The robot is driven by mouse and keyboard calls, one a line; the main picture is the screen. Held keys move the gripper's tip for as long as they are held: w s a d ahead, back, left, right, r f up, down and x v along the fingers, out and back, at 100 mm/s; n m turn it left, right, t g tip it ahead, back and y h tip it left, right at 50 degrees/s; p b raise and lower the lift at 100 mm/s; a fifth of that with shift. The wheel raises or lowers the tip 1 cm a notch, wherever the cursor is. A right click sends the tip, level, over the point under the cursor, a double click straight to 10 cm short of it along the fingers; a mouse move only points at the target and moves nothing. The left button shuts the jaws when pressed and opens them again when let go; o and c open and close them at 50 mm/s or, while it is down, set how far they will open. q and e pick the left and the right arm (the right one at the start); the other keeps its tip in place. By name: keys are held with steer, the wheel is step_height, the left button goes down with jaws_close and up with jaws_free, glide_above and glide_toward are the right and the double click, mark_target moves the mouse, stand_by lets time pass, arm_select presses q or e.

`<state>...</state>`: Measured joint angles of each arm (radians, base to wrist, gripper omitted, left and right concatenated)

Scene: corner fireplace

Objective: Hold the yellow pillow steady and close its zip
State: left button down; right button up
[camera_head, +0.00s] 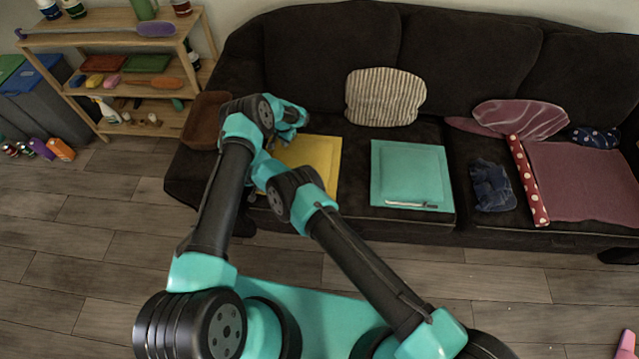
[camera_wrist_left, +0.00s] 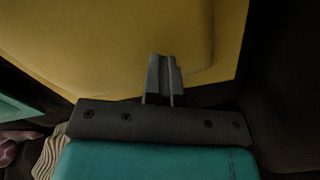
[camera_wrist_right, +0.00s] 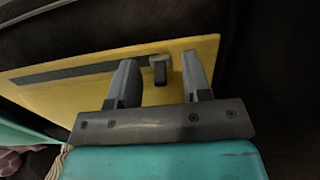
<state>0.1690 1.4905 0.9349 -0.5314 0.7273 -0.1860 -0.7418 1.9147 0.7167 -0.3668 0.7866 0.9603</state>
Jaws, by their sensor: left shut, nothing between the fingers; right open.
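The yellow pillow (camera_head: 318,156) lies flat on the left seat of the sofa, partly hidden by my arms in the head view. My left gripper (camera_wrist_left: 164,72) is shut and empty over the pillow's yellow face (camera_wrist_left: 110,35); whether it presses on it I cannot tell. My right gripper (camera_wrist_right: 158,78) is open at the pillow's edge. The dark zip strip (camera_wrist_right: 80,70) runs along that edge to a small grey zip pull (camera_wrist_right: 160,68), which shows between the two open fingers, apart from both. My right fingertips are hidden in the head view.
A teal pillow (camera_head: 408,168) lies to the right, with a striped cushion (camera_head: 385,96) behind. Folded blue cloth (camera_head: 491,186) and a dotted red roll (camera_head: 527,180) lie further right. A wooden shelf (camera_head: 120,52) stands left.

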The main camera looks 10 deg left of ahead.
steer(key=shift+w+d, duration=0.2)
steer(key=shift+d, duration=1.15)
steer(key=d, duration=1.1)
steer(key=shift+w+d, duration=0.15)
steer(key=shift+w, duration=0.25)
step_height(320, 180, up, 12)
steer(key=r, duration=0.1)
steer(key=s+d+f+g+y, duration=0.1)
steer(key=s+d, duration=0.1)
steer(key=d, duration=1.1)
steer(key=shift+d+y, duration=0.3)
steer(key=w+a+t+h, duration=0.1)
steer(key=w+a, duration=0.1)
steer(key=a, duration=1.1)
steer(key=shift+a+h, duration=0.3)
steer(key=shift+a, duration=0.1)
